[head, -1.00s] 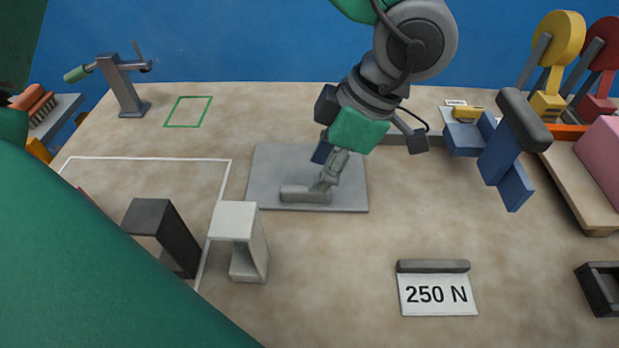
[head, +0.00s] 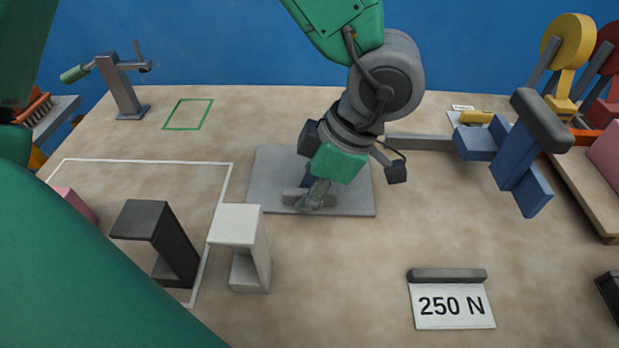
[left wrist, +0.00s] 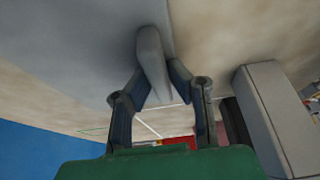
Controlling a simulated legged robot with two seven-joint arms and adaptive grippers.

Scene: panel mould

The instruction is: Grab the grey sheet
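The grey sheet (head: 268,170) lies flat on the table, near the middle of the head view. A raised grey bar (head: 294,195) stands on it near its front edge. My left gripper (head: 312,205) is down at the bar, its fingers partly covering it. In the left wrist view the sheet (left wrist: 75,45) fills the upper left. The bar (left wrist: 151,55) runs between the two fingertips of my left gripper (left wrist: 160,78), which are spread to either side of it. Whether they touch the bar is unclear. My right gripper is not in view.
A white block (head: 237,225) and a dark block (head: 143,220) stand left of the sheet's front edge. A 250 N sign (head: 452,306) stands at front right. A blue piece with a grey top (head: 510,150) is to the right. Bare table lies before the sheet.

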